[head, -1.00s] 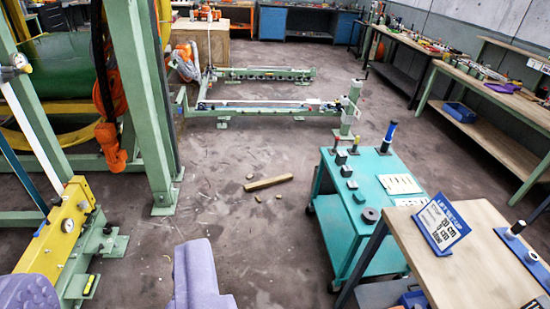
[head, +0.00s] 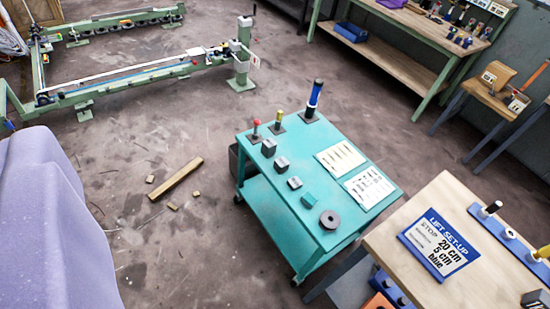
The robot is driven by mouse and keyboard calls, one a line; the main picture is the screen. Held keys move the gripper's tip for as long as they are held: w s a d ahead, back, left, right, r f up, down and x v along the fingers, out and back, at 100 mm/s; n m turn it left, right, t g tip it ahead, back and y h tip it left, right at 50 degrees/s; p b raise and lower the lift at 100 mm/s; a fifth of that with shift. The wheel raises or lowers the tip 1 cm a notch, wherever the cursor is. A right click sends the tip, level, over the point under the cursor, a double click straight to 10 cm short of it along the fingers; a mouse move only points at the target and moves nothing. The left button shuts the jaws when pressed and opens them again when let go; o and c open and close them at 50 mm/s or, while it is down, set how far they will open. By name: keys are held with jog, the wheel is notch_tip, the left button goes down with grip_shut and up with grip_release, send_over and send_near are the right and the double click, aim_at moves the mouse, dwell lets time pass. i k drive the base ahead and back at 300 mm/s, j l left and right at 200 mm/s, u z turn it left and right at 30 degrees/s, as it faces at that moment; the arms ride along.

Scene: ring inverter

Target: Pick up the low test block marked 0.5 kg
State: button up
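Several small dark blocks stand in a row on top of a teal cart (head: 262,196) in the middle of the head view. No gripper fingers can be made out in this view. A large purple form (head: 50,220) fills the lower left; I cannot tell what it is.
A dark ring (head: 329,219), upright colored handles (head: 313,100) and paper sheets (head: 370,187) share the cart top. A wooden table with a blue sign (head: 437,245) stands close at right. Wood pieces (head: 176,179) lie on the floor left of the cart. Floor behind the cart is clear.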

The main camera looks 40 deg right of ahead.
aim_at(294, 183)
jog(key=i+z, duration=0.15)
jog(key=i, duration=0.25)
jog(key=i+j+z, duration=0.15)
jog(key=i, duration=0.3)
jog(key=i+j+z, duration=0.15)
jog(key=i, duration=0.25)
jog(key=i+z, duration=0.2)
jog(key=z, duration=0.2)
jog(key=i+j+z, duration=0.15)
jog(key=z, duration=0.3)
jog(key=i+j+z, duration=0.2)
jog(key=z, duration=0.2)
jog(key=i+j+z, duration=0.2)
jog(key=z, duration=0.2)
jog(key=i+j+z, duration=0.1)
jog(key=j+z, duration=0.35)
jog(key=i+j+z, duration=0.15)
jog(key=z, duration=0.25)
jog(key=i+j+z, duration=0.15)
jog(key=z, duration=0.25)
jog(key=j+z, duration=0.4)
jog(key=i+j+z, duration=0.1)
jog(key=j+z, duration=0.3)
jog(key=l, duration=0.1)
